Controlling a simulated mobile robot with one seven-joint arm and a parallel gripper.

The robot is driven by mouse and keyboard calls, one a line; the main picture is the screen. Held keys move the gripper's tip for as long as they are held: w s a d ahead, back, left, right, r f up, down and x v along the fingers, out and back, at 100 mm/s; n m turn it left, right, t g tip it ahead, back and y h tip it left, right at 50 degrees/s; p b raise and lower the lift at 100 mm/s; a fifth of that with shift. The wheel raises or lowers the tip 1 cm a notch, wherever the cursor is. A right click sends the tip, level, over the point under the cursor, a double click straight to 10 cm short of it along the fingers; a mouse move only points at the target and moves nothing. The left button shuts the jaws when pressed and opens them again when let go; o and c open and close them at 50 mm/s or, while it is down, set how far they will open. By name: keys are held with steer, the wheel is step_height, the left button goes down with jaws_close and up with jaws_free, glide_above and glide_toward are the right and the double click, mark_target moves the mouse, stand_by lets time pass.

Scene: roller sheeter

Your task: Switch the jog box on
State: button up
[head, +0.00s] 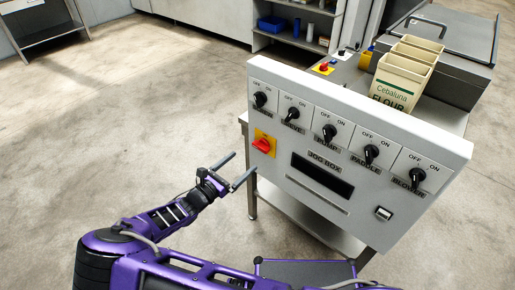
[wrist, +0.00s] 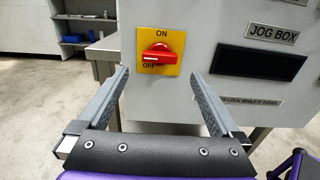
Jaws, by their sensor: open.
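The jog box (head: 232,0) is not separately outlined; its label plate (head: 324,163) sits on the light grey front panel (head: 290,180), and reads JOG BOX in the wrist view (wrist: 273,34). A red rotary switch (head: 262,145) sits on a yellow plate at the panel's left side. In the wrist view the red switch (wrist: 157,54) lies roughly level, its white mark at the left near OFF; ON is printed above. My gripper (head: 244,163) is open and empty, just in front of and below the switch. In the wrist view its fingers (wrist: 159,72) are spread either side of the switch, apart from it.
Several black knobs (head: 329,132) with OFF and ON marks line the panel's top. A dark display window (head: 322,175) is right of the switch. Cream flour containers (head: 402,76) stand behind the panel. Open floor (head: 110,130) lies to the left.

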mark_target(259, 148)
steer(key=x, duration=0.9)
steer(key=c, duration=1.2)
